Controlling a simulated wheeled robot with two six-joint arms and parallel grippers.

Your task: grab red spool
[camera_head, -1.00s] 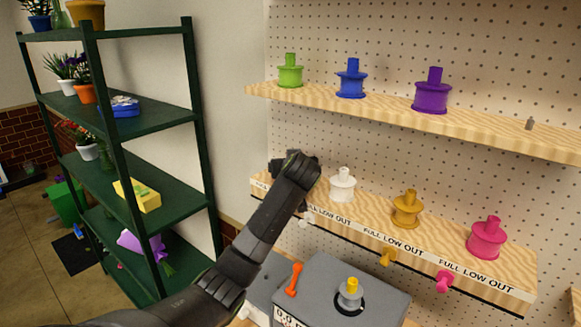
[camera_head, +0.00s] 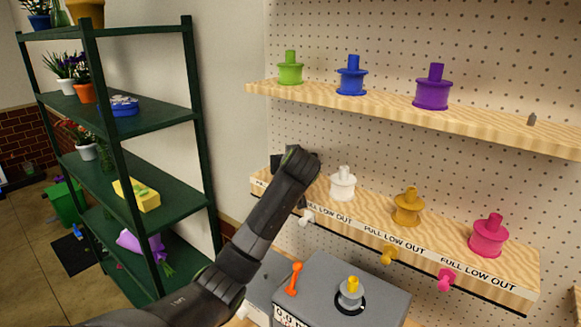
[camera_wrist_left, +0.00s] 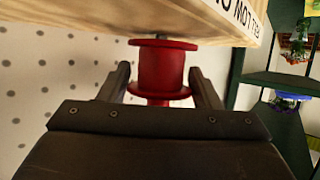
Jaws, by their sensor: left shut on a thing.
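The red spool (camera_wrist_left: 161,68) shows in the left wrist view, between the two fingers of my left gripper (camera_wrist_left: 165,85). The gripper is shut on it, with one finger on each side. The spool is at the lower wooden shelf (camera_wrist_left: 120,12), close to the shelf board in this view. In the head view my left arm reaches to the left end of the lower shelf (camera_head: 375,228), and the arm hides the red spool there. My right gripper is in neither view.
White (camera_head: 342,184), yellow (camera_head: 408,207) and pink (camera_head: 488,236) spools stand along the lower shelf. Green (camera_head: 290,68), blue (camera_head: 351,76) and purple (camera_head: 433,88) spools stand on the upper shelf (camera_head: 400,107). A grey box (camera_head: 345,290) sits below. A green rack (camera_head: 160,185) stands left.

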